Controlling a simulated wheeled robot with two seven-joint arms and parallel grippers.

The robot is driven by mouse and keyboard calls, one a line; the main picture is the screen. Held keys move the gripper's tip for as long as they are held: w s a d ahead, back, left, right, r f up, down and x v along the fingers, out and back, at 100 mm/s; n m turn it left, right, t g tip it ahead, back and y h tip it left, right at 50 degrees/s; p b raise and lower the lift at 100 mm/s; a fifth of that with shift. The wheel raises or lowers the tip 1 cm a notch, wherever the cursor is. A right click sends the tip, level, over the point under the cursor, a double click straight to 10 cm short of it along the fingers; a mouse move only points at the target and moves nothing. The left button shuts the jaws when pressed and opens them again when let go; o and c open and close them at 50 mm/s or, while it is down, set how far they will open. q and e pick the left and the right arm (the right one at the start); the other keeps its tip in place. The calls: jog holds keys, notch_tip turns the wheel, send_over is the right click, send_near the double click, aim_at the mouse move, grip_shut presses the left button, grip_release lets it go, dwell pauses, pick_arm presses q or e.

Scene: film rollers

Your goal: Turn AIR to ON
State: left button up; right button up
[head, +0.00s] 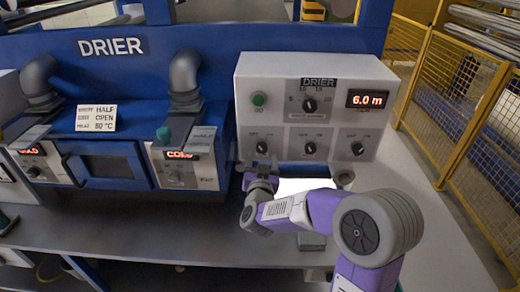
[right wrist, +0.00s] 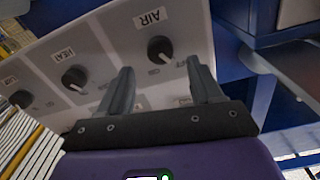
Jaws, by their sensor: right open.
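The AIR knob (right wrist: 160,50) is a round black knob with a white pointer mark, on the white panel beside its AIR label. It also shows in the head view as the left knob (head: 262,147) of the lower row, too small to read its setting surely. My right gripper (right wrist: 162,74) is open and empty. Its two grey fingers point toward the panel, with the AIR knob seen between and just beyond their tips, apart from them as far as I can tell. In the head view the right gripper (head: 262,178) is below that knob, its fingertips partly hidden. My left gripper is not in view.
The HEAT knob (right wrist: 75,77) sits beside AIR, with another knob (right wrist: 22,98) beyond it. The control box (head: 280,72) also carries a green button (head: 259,99), an upper dial (head: 309,105) and a display (head: 368,99). A yellow fence (head: 450,100) stands right.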

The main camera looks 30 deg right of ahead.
aim_at(262, 150)
jog(key=shift+x, duration=2.6)
jog(key=shift+f, duration=0.1)
jog(key=c, duration=1.1)
jog(key=shift+o, duration=0.2)
jog(key=m+b, duration=0.7)
jog(key=b, duration=0.1)
jog(key=shift+f, duration=0.2)
jog(key=shift+r+m+b, duration=0.1)
jog(key=shift+m+b, duration=2.1)
jog(key=shift+m, duration=0.3)
jog(key=o, duration=1.1)
jog(key=shift+c, duration=0.2)
